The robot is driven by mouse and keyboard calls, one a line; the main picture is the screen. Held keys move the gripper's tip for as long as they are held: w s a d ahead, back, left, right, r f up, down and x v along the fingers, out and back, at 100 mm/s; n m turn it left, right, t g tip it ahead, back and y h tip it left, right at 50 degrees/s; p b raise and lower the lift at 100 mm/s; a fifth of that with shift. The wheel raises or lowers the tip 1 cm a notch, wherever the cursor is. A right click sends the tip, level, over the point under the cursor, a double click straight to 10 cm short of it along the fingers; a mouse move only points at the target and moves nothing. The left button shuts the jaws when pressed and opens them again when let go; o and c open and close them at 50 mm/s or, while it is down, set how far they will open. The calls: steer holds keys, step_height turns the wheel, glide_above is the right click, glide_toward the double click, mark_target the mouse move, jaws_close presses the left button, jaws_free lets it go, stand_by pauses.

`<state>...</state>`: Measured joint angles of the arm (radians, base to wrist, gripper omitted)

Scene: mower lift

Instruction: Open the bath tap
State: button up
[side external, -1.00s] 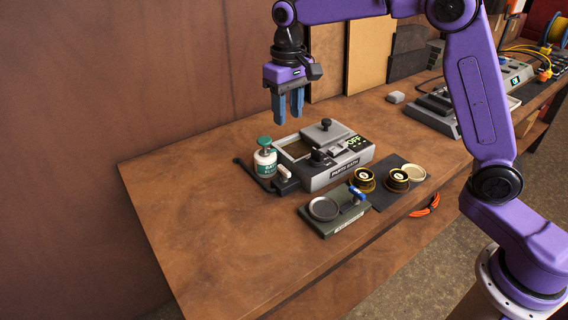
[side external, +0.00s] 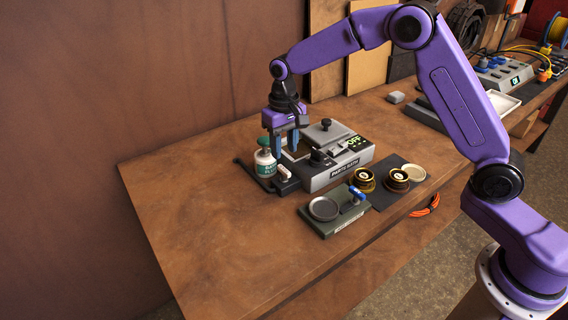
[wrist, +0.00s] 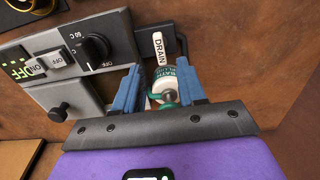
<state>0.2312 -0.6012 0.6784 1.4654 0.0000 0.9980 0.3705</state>
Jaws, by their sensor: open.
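The parts bath (side external: 345,172) is a grey box with a dark front panel and a lit display reading OFF. At its left end is a black tap with a white handle (side external: 284,170), marked DRAIN in the wrist view (wrist: 159,46). My gripper (side external: 290,156) points down, open and empty, above and just behind the tap. In the wrist view the blue fingers (wrist: 158,88) are apart, and the handle shows beyond their tips.
The bath's lid knob (side external: 326,124) and front dial (wrist: 95,46) stand up near my gripper. A green plate with a round dish (side external: 323,208) and a blue-handled part lies in front. Brass-coloured pots (side external: 397,180) sit on a dark mat. The bench's left side is clear.

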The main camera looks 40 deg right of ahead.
mark_target(284, 168)
step_height(284, 168, down, 6)
stand_by(0.4)
jaws_close()
